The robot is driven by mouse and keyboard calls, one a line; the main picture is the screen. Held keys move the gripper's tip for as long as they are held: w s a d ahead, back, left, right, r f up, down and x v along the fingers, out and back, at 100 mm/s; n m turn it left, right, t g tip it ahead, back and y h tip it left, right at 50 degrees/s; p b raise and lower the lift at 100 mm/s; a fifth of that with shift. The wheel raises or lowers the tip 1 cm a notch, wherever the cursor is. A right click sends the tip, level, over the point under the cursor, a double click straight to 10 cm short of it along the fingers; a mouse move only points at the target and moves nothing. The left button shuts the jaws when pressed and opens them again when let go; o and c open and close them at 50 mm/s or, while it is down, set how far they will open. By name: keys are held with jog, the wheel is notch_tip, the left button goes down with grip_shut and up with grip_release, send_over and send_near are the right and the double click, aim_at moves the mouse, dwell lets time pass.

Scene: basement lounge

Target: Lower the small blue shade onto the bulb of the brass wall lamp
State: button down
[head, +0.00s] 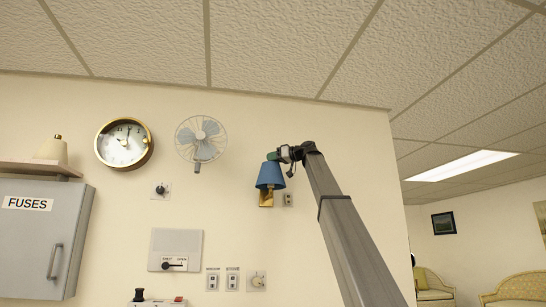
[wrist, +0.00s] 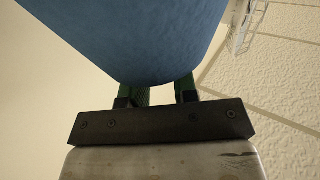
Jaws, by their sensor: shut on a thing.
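The small blue shade (head: 270,177) is upright in the head view, its wide end down, against the cream wall. My gripper (head: 274,156) is shut on the shade near its top. In the wrist view the shade (wrist: 140,35) fills the upper part of the picture, with the green fingers at its near edge. The brass wall lamp (head: 266,200) shows just below the shade's lower rim. Its bulb is hidden, and I cannot tell whether the shade rests on it or is held above it.
A wall fan (head: 201,139) is left of the shade, with a brass clock (head: 124,143) farther left. A small switch plate (head: 288,199) sits close right of the lamp. A grey fuse box (head: 42,240) and a shelf with a cream shade (head: 52,149) are at far left.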

jog(key=shift+f, duration=0.1)
jog(key=c, duration=0.8)
grip_release()
jog(key=v, duration=1)
jog(key=shift+s+d, duration=0.15)
jog(key=shift+d, duration=0.25)
